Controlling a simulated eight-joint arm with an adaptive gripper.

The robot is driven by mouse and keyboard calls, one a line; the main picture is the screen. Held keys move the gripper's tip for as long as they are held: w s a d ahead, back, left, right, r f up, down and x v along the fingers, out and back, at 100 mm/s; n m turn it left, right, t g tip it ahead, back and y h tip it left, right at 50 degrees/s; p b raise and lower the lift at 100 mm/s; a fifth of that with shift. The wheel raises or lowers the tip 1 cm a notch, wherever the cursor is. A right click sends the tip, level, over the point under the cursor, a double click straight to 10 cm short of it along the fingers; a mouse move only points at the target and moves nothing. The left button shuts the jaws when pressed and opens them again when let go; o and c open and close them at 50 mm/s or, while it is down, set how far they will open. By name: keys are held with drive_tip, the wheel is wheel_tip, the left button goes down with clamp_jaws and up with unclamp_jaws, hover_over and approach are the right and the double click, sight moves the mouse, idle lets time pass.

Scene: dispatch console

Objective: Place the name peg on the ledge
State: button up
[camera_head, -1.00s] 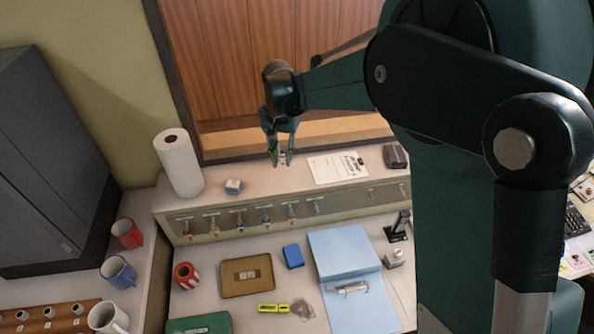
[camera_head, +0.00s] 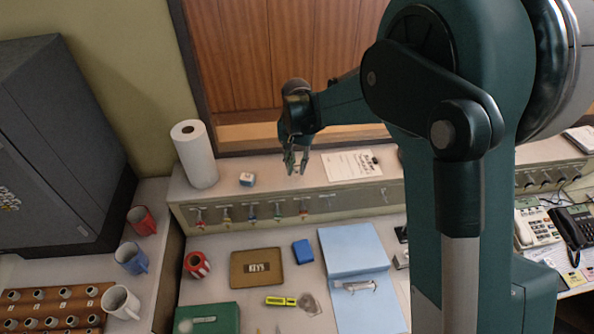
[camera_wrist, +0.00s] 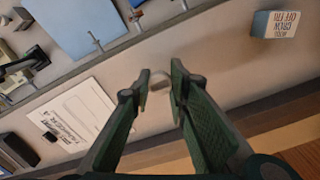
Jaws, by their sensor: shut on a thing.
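My gripper (camera_head: 296,166) hangs over the ledge (camera_head: 225,190), the raised pale shelf behind the desk. In the wrist view its fingers (camera_wrist: 160,88) are closed on a small pale rounded piece (camera_wrist: 160,82), which I take to be the name peg. The fingers hide most of it, and any name on it is not visible. The gripper is between a small blue-and-white block (camera_head: 247,180) and a printed sheet (camera_head: 352,166) on the ledge. I cannot tell exactly how far the peg is above the surface.
A paper roll (camera_head: 195,154) stands at the ledge's left. Keys hang on hooks along its front. A peg rack (camera_head: 22,309) sits lower left. Bare ledge shows around the gripper.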

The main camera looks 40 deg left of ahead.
sight(297, 166)
drive_tip(key=shift+f, duration=1.2)
drive_tip(key=shift+f, duration=0.15)
drive_tip(key=o, duration=0.6)
drive_tip(key=shift+o, duration=0.4)
wheel_tip(297, 166, up, 12)
drive_tip(key=shift+r+b, duration=0.2)
drive_tip(key=shift+b, duration=0.1)
